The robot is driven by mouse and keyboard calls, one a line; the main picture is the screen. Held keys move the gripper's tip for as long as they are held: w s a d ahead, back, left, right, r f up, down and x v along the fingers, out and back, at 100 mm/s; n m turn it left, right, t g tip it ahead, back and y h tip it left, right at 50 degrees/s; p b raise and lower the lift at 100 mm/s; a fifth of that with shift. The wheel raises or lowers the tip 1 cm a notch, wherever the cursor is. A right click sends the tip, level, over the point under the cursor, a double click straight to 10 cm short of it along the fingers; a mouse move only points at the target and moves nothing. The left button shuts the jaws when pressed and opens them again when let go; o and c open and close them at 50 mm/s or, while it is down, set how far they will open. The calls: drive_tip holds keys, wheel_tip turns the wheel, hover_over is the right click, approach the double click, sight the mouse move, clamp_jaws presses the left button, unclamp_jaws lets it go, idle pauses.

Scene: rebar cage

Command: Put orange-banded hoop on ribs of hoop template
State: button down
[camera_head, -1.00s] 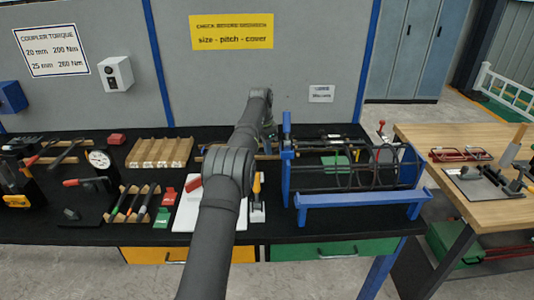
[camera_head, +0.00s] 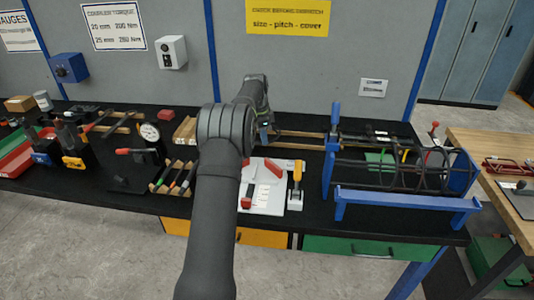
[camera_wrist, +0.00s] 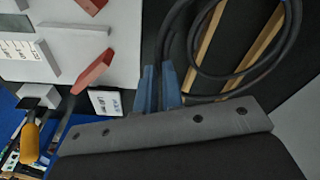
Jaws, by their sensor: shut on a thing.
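My gripper (camera_wrist: 158,88) shows blue fingers in the wrist view, shut on a dark hoop (camera_wrist: 170,35) whose thin bar runs between the fingertips. Its orange band is not visible, so I cannot tell its colour mark. The hoop template seems to be the white board (camera_head: 270,205) with red blocks, right of my arm on the bench. In the wrist view this board (camera_wrist: 118,30) lies left of the fingers, apart from them, with pale bars and red blocks on it. In the head view the fingertips are hidden behind my arm.
More dark ring (camera_wrist: 285,45) lies over wooden strips (camera_wrist: 205,40). A blue stand (camera_head: 405,205) with a rebar cage (camera_head: 400,170) stands right of the board. Tools, a dial gauge (camera_head: 150,132) and a slotted rack (camera_head: 172,178) crowd the left.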

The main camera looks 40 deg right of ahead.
drive_tip(key=s+a+r, duration=0.3)
drive_tip(key=s+a, duration=0.5)
drive_tip(key=s+a+r, duration=0.4)
drive_tip(key=s+a, duration=0.4)
drive_tip(key=s, duration=0.1)
wheel_tip(320, 180, down, 10)
drive_tip(key=shift+a+r, duration=0.1)
drive_tip(key=c, duration=1.6)
unclamp_jaws()
drive_tip(key=shift+o, duration=0.2)
wheel_tip(320, 180, up, 12)
drive_tip(key=a, duration=0.1)
drive_tip(key=shift+w+a, duration=0.25)
